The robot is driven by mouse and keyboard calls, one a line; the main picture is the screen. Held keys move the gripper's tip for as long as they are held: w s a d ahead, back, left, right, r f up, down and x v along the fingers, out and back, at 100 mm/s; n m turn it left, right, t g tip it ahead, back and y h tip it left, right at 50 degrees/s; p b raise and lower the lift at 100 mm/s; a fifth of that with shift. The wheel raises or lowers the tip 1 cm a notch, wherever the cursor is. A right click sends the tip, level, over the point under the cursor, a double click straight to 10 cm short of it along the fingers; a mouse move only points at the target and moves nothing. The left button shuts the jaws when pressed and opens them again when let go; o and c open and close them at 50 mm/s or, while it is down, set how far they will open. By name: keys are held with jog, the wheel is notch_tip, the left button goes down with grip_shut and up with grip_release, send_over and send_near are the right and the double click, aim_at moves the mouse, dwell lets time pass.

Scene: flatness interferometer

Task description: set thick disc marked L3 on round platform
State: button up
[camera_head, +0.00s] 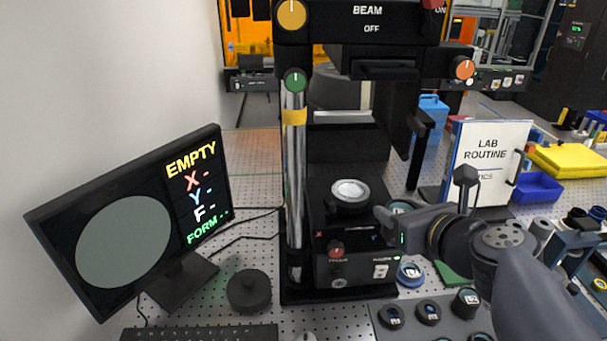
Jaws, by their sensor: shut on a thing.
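The round platform (350,193) is a pale, shiny disc-shaped stage on a dark mount, under the black interferometer head. It looks bare. My gripper (392,214) comes in from the right, just right of the platform and near its height. It is shut on a thick dark disc (400,206) with a pale top, mostly hidden behind the fingers. Its marking is too small to read, so I cannot tell if it is L3. The disc is apart from the platform.
A grey tray (408,332) at the front holds several dark discs. A blue-ringed disc (410,273) sits by the instrument base. A chrome column (295,180) stands left of the platform. The monitor (130,225) reads EMPTY. A dark round weight (249,291) and a LAB ROUTINE binder (488,160) flank the instrument.

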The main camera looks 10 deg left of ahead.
jog(key=shift+a+r, duration=0.45)
jog(key=w+a, duration=0.2)
jog(key=w, duration=0.3)
jog(key=w+a+p, duration=0.1)
jog(key=w+a, duration=0.1)
jog(key=w, duration=0.3)
jog(key=w+a, duration=0.3)
jog(key=w, duration=0.3)
jog(key=shift+p, duration=0.4)
notch_tip(320, 180, down, 4)
jog(key=b, duration=0.2)
jog(key=shift+w+r+b, duration=0.1)
jog(key=shift+r+b, duration=0.05)
jog(key=shift+b, duration=0.25)
jog(key=o, duration=0.7)
jog(key=shift+f, duration=0.2)
jog(key=o, duration=0.5)
jog(key=shift+r, duration=0.1)
